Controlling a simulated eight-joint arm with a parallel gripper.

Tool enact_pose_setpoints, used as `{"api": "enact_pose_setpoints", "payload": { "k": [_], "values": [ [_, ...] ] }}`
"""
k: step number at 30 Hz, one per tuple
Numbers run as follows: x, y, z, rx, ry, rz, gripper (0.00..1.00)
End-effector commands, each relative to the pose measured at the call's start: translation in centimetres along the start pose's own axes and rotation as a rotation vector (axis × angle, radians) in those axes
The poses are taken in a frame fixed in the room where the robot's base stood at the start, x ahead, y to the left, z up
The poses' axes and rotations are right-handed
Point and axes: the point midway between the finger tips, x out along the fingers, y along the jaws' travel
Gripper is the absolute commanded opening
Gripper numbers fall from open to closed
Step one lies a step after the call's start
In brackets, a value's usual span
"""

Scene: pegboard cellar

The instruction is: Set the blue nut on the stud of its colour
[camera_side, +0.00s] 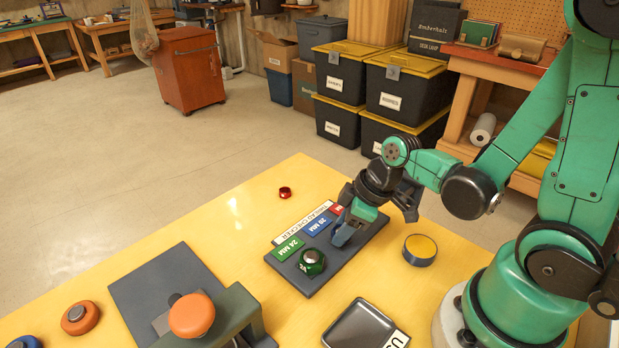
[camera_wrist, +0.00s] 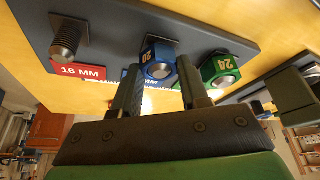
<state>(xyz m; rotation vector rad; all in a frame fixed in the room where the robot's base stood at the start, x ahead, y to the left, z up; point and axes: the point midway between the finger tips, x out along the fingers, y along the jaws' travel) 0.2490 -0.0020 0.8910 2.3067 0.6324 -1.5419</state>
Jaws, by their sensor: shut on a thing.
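The blue nut (camera_wrist: 150,50), marked 20, is between my gripper's fingers in the wrist view. My gripper (camera_wrist: 158,66) is shut on it. A metal stud end (camera_wrist: 160,71) shows in the nut's hole, so the nut is around a stud. Whether it sits flush on the board is hard to tell. In the side view my gripper (camera_side: 344,231) is low over the dark stud board (camera_side: 305,284), beside the blue 20 MM label (camera_side: 318,224); the nut is mostly hidden there.
The green nut (camera_wrist: 221,68) is around the stud beside it. The stud by the red 16 MM label (camera_wrist: 78,69) is bare. A red nut (camera_side: 285,192) lies on the yellow table behind the board. A yellow-topped round tin (camera_side: 420,250) and a dark tray (camera_side: 366,328) are nearby.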

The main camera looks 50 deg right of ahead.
Motion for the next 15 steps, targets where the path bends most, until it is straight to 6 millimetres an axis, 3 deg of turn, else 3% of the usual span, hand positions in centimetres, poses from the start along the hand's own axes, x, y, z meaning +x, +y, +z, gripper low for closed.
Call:
{"api": "enact_pose_setpoints", "payload": {
  "k": [11, 12, 15],
  "values": [
    [0.16, 0.0, 0.06, 0.0, -0.001, 0.0, 0.0],
    [0.16, 0.0, 0.06, 0.0, -0.001, 0.0, 0.45],
    [0.16, 0.0, 0.06, 0.0, -0.001, 0.0, 0.73]
  ]
}}
